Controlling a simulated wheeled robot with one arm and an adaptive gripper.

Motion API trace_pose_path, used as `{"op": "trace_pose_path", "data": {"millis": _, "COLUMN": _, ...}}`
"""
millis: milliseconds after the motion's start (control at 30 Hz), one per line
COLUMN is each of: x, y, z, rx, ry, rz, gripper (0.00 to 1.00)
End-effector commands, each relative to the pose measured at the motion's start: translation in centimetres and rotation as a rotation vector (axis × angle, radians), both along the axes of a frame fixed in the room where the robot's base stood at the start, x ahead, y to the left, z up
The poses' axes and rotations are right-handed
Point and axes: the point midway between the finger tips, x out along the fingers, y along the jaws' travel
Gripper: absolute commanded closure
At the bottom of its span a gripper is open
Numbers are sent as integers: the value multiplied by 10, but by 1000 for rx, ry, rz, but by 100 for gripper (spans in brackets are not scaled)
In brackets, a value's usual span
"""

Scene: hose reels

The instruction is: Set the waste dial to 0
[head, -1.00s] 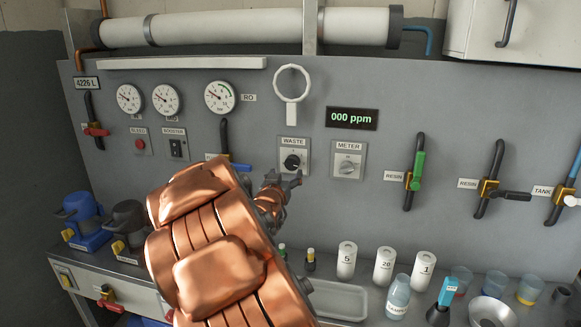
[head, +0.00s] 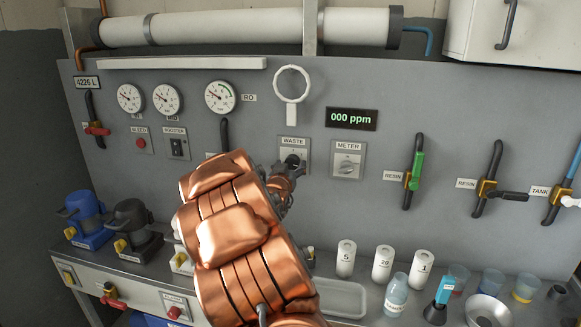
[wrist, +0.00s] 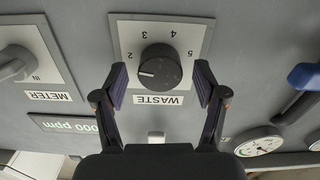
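The waste dial is a round black knob on a pale plate labelled WASTE, in the middle of the grey panel. In the head view the dial (head: 291,158) is partly covered by my gripper (head: 293,170). In the wrist view, which is upside down, the dial (wrist: 161,68) shows a white mark pointing left and slightly down, below the printed 2. Numbers 2 to 5 show around it; 0 and 1 cannot be seen. My gripper (wrist: 160,86) is open, with one finger on each side of the knob's lower part. I cannot tell whether either finger touches it.
The meter switch (head: 347,167) is just right of the waste plate. A display (head: 351,118) reads 000 ppm above it. A white ring-shaped fitting (head: 292,84) is above the dial. Bottles, cups and a tray (head: 340,299) stand on the bench below. Valve levers (head: 413,172) line the right.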

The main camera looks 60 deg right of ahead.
Motion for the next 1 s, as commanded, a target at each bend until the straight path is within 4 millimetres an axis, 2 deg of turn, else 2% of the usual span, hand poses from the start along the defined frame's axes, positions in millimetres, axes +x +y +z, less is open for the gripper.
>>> {"op": "trace_pose_path", "data": {"millis": 67, "x": 0, "y": 0, "z": 0, "rx": 0, "ry": 0, "rz": 0, "gripper": 36}}
{"op": "trace_pose_path", "data": {"millis": 567, "x": 0, "y": 0, "z": 0, "rx": 0, "ry": 0, "rz": 0, "gripper": 88}}
{"op": "trace_pose_path", "data": {"millis": 1000, "x": 0, "y": 0, "z": 0, "rx": -36, "ry": 94, "rz": 0, "gripper": 89}}
